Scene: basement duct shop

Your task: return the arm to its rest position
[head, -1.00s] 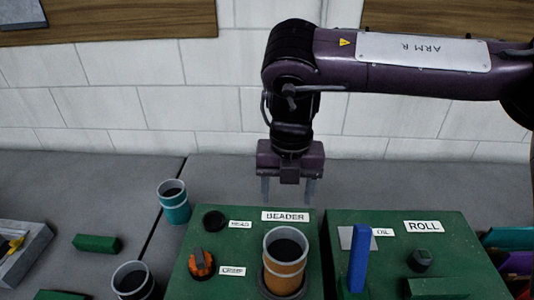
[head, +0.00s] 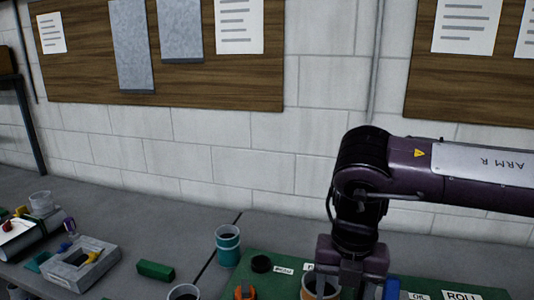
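My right arm (head: 465,185), marked ARM R, comes in from the right and bends down at its elbow. My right gripper (head: 348,286) points down at the bottom of the head view. Its two fingers are apart, with the tips at or past the lower edge. It hangs in front of part of the green beader panel, overlapping its label and the orange cup (head: 310,290) in the picture. I see no clear grip on the cup; their distance in depth cannot be told. My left arm and gripper are not in view.
A teal cup (head: 228,246) stands left of the green beader panel (head: 262,278). A green block (head: 155,270) and a grey tray (head: 103,268) lie farther left. A blue upright piece (head: 391,289) is close right of the gripper. The wall behind has boards (head: 265,85).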

